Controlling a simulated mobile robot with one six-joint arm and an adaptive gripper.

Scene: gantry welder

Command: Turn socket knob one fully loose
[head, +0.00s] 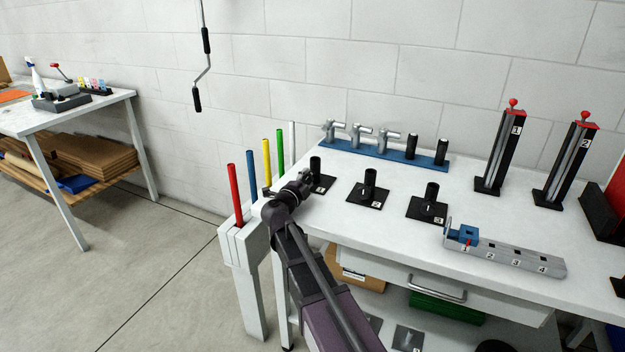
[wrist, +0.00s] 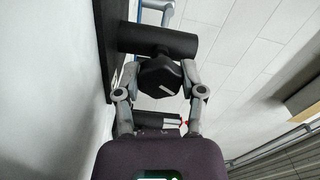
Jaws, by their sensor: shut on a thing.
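Three black sockets, each an upright tube on a square plate, stand in a row on the white bench: a left one (head: 315,165), a middle one (head: 369,183) and a right one (head: 431,196). The socket's dark tube (wrist: 160,40) lies just beyond the knob.
Coloured rods, including a red one (head: 235,195), stand in a white holder (head: 240,245) left of my arm. A blue rack (head: 385,155) with grey and black fittings lies behind the sockets. A numbered grey rail (head: 505,256) is at the front right.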

